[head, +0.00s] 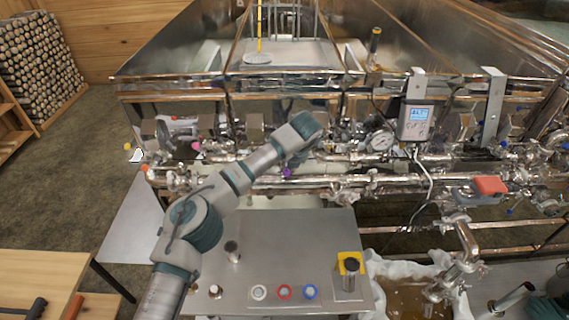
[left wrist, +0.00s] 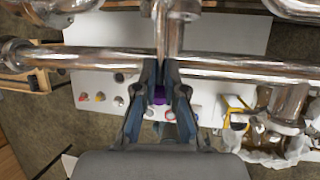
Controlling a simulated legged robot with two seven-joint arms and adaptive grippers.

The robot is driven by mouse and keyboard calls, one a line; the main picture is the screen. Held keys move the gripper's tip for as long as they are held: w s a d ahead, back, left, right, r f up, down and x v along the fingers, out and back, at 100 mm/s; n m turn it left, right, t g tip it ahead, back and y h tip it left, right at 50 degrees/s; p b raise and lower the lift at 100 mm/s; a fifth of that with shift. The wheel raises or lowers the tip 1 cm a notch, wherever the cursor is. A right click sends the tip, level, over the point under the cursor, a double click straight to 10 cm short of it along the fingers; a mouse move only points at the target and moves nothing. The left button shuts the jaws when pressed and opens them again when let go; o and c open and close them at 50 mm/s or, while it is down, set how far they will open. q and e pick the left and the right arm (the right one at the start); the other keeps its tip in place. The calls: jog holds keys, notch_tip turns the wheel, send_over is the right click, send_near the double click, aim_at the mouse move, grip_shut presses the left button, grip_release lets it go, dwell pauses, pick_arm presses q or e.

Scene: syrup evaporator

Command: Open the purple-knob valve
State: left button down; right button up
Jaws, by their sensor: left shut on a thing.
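The purple knob (head: 287,172) sits on the valve piping just below the end of my left arm in the head view. In the left wrist view the purple knob (left wrist: 159,96) shows between the two dark fingers. My left gripper (left wrist: 163,78) is shut on it, with its fingertips close to a horizontal steel pipe. In the head view my left gripper (head: 293,159) is partly hidden by its own wrist. The valve body behind the knob is mostly hidden. My right gripper does not show.
Steel pipes (head: 400,183) run across behind the control table (head: 285,228), which carries several buttons. A red-handled valve (head: 489,185), a gauge (head: 381,140) and a digital display box (head: 415,122) are to the right. The evaporator pan (head: 190,45) stands behind.

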pick_arm(q)
jog(key=shift+s+d+f, duration=0.1)
jog(key=shift+s+f, duration=0.05)
jog(key=shift+f, duration=0.15)
jog(key=c, duration=1.2)
grip_release()
jog(key=shift+c, duration=0.2)
jog(key=shift+d+r, duration=0.1)
jog(key=shift+d, duration=0.05)
jog(key=shift+r, duration=0.15)
jog(key=shift+r, duration=0.15)
jog(key=v, duration=1.1)
jog(key=shift+d, duration=0.3)
jog(key=shift+s+r, duration=0.1)
